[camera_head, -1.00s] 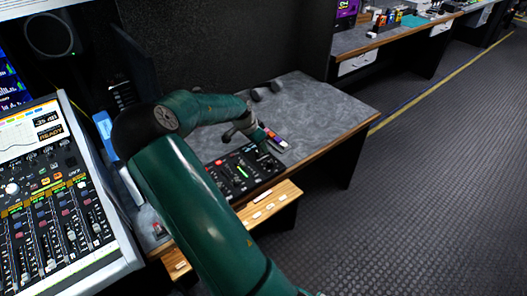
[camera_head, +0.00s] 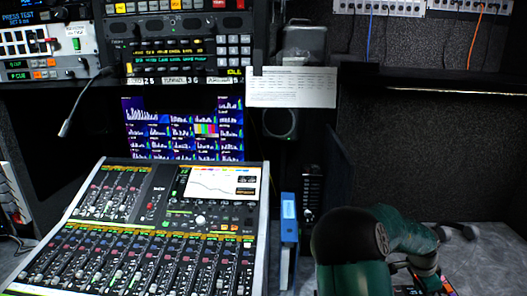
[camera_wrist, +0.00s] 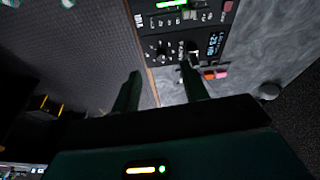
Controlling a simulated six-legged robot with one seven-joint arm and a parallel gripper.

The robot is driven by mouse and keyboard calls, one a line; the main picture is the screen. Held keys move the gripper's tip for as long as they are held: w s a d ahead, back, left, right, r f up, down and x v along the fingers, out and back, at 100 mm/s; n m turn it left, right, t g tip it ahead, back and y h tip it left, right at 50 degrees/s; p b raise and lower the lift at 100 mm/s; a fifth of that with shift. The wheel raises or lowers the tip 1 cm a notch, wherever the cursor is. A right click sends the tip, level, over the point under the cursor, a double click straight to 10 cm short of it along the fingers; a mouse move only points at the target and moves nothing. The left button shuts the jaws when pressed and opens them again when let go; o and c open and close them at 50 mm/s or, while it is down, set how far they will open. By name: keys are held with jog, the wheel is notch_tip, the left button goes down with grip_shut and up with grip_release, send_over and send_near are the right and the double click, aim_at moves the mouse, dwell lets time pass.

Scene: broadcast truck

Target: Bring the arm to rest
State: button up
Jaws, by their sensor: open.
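My green arm (camera_head: 362,245) with a dark joint cover shows at the lower right of the head view, bent over the grey desk. Its far end runs down to the bottom edge, where the fingers cannot be made out. In the wrist view my gripper (camera_wrist: 160,84) is open, its two dark fingers apart with nothing between them. A black control panel (camera_wrist: 178,45) with knobs, a green light and a blue display lies beyond the fingers. I cannot tell the exact gap between fingers and panel.
A mixing console (camera_head: 150,235) fills the lower left. A blue binder (camera_head: 289,225) stands beside my arm. Screens (camera_head: 185,128) and a rack of equipment are behind. The grey desk top (camera_wrist: 262,50) carries small red and orange pieces (camera_wrist: 216,74). Dark floor (camera_wrist: 75,50) lies left of its wooden edge.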

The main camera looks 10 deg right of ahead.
jog(key=s+a+r+n+t+y, duration=0.15)
jog(key=a+r+n, duration=0.35)
jog(key=a, duration=0.7)
jog(key=a+r+n+t+y, duration=0.2)
jog(key=a+r+n+y, duration=0.15)
jog(key=a+r, duration=0.65)
jog(key=s+a+r+n+t, duration=0.1)
jog(key=s+a+r+n, duration=0.2)
jog(key=s+a+n, duration=0.2)
jog(key=s+a+r+n+t+h, duration=0.1)
jog(key=s+a+r+n, duration=0.2)
jog(key=s+a+n, duration=0.3)
jog(key=s+a, duration=0.3)
jog(key=a, duration=0.3)
jog(key=shift+s+a+h, duration=0.15)
jog(key=shift+a+h, duration=0.15)
